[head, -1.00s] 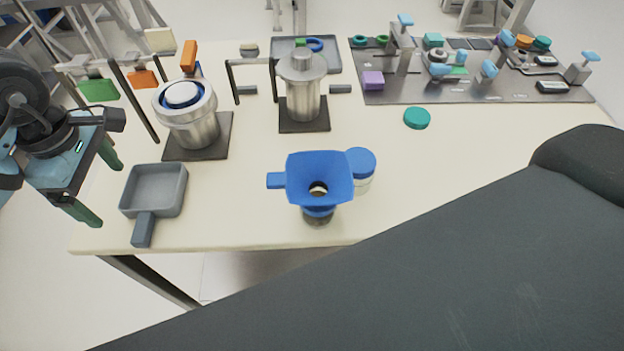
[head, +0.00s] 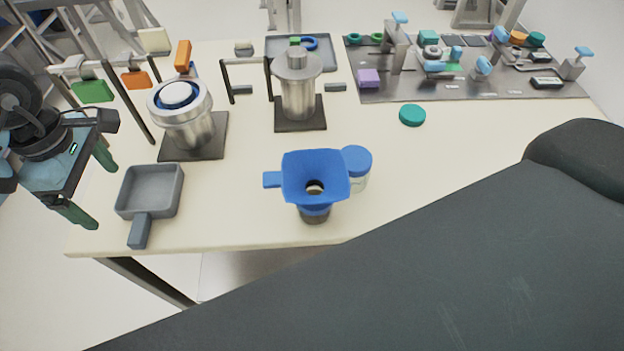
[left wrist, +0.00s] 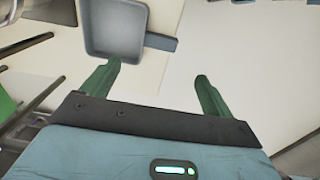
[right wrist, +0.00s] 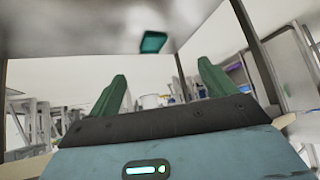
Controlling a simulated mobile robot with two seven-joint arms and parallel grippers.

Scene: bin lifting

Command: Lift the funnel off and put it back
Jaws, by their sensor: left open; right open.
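The blue funnel (head: 330,168) sits upright on a small jar (head: 315,213) near the table's front edge, its square mouth up and its handle tab pointing left. The jar is mostly hidden under it. My left gripper (head: 91,192) is open and empty, left of the grey square scoop and well away from the funnel; its two green fingers also show in the left wrist view (left wrist: 158,85). My right gripper (right wrist: 160,85) is open and empty in the right wrist view, with no funnel between its fingers. It does not show in the head view.
A clear jar with a blue lid (head: 355,162) stands close behind the funnel on the right. The grey scoop (head: 150,190), also in the left wrist view (left wrist: 113,28), lies left. Two metal vessels (head: 184,118) (head: 297,85) stand behind. The table's right middle is clear except a teal disc (head: 412,115).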

